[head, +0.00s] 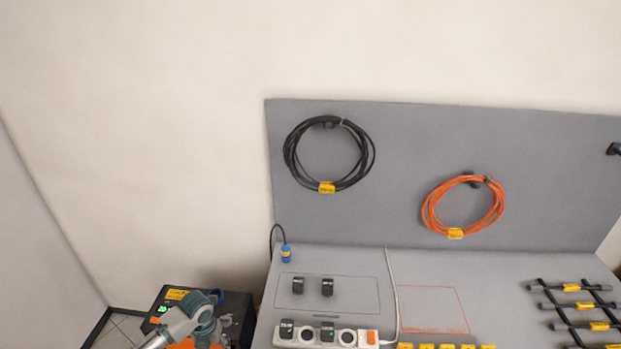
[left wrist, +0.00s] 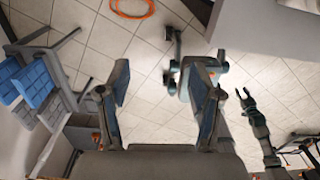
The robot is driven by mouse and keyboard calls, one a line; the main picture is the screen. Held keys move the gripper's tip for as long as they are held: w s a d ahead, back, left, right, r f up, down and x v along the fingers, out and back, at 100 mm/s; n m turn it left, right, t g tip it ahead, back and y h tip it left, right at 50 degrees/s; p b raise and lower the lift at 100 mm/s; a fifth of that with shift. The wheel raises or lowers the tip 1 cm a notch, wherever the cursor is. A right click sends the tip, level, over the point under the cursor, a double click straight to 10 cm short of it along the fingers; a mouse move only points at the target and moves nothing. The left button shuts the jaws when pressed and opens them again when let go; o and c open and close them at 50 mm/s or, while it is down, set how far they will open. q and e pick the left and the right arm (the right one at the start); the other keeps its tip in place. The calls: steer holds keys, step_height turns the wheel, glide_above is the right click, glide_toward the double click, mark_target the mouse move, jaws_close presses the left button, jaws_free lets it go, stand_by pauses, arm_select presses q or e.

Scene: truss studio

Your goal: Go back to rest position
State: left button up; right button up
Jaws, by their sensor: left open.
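My left gripper (left wrist: 160,72) is open in the left wrist view, its two fingers apart with nothing between them and tiled floor beyond. In the head view, grey and teal links of my left arm show at the bottom left, in front of a black box; no gripper fingers can be made out there. A dark gripper, which looks like my right gripper (left wrist: 244,92), shows at the right of the left wrist view, with its small fingers apart and empty. It is not in the head view.
A grey bench (head: 430,270) has a power strip (head: 330,335), two black adapters (head: 312,287) and a black rack (head: 580,305). Black (head: 290,160) and orange (head: 427,212) cable coils hang on its back panel. The black box (head: 240,305) stands left. Blue bins (left wrist: 38,80) are left in the wrist view.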

arm_select(q)
steer(key=s+d+f+n+t+h, duration=0.1)
steer(key=s+d+f+n, duration=0.3)
steer(key=s+d+n, duration=0.3)
steer(key=s+d+f+n+t+h, duration=0.1)
steer(key=s+d+f+n+h, duration=0.1)
steer(key=s+d+f+n, duration=0.45)
steer(key=s+r+n+t, duration=0.1)
steer(key=s+r+n, duration=0.3)
steer(key=n, duration=0.6)
steer(key=s+a+n+y, duration=0.3)
steer(key=s+a+n, duration=0.3)
steer(key=s+n, duration=0.3)
step_height(320, 180, down, 29)
steer(key=s+n+g+b, duration=0.1)
steer(key=s, duration=0.1)
steer(key=s+a+f, duration=0.1)
steer(key=s+f, duration=0.7)
steer(key=s+a+f+g+b, duration=0.1)
steer(key=s+a+f, duration=0.1)
steer(key=s+f, duration=0.6)
steer(key=shift+s+a, duration=0.3)
steer(key=shift+s, duration=0.25)
